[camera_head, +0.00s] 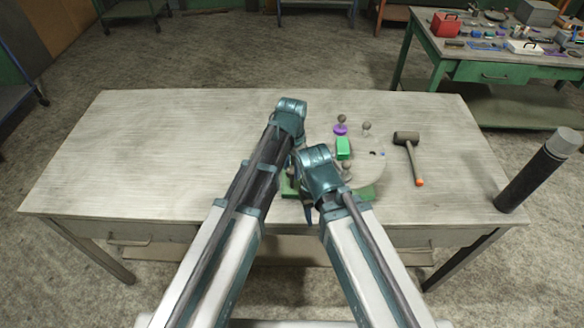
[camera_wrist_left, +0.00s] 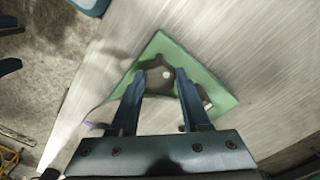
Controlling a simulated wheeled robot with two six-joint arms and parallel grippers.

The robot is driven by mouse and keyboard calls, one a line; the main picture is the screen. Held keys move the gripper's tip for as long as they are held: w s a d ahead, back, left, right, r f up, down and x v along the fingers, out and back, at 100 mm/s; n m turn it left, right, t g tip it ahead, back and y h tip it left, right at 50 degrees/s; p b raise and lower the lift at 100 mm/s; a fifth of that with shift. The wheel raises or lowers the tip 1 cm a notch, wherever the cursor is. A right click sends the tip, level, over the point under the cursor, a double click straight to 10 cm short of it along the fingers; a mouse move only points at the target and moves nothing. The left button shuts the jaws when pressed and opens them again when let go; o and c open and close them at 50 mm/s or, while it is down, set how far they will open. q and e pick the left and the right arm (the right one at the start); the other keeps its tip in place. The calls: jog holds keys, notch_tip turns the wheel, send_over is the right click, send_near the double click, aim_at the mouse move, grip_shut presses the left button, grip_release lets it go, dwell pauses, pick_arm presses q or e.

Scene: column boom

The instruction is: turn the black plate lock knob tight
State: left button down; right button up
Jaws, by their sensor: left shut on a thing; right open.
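The black plate lock knob (camera_wrist_left: 160,82) is a dark lobed piece with a pale spot at its centre, over a green base plate (camera_wrist_left: 205,72) in the left wrist view. My left gripper (camera_wrist_left: 161,74) is shut on the knob, a finger at each side. In the head view the knob and my left fingertips are hidden by my arms; bits of the green base (camera_head: 368,192) show. My right gripper (camera_head: 307,208) is open and appears empty, low beside the base; its fingers are partly hidden.
A grey round plate (camera_head: 372,172), a green block (camera_head: 343,148) and a purple knob (camera_head: 340,130) are just right of my grippers. A mallet (camera_head: 407,139) lies further right. The table's left half (camera_head: 130,150) is clear.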

pick_arm(q)
jog(key=shift+c, duration=1.8)
grip_release()
notch_tip(320, 180, up, 14)
jog(key=p, duration=1.4)
jog(key=shift+f, duration=0.15)
jog(key=s+a+n, duration=0.9)
jog(key=s+a, duration=0.2)
jog(key=a, duration=0.4)
jog(key=s+d+f+m+y+b, duration=0.1)
jog(key=s+d+f+m+b, duration=0.2)
jog(key=d+f+b, duration=0.7)
jog(key=s+f+b, duration=0.1)
jog(key=s+b, duration=0.1)
jog(key=shift+s+d+f+m, duration=0.2)
jog(key=shift+s+f+m, duration=0.05)
jog(key=shift+s+m, duration=0.1)
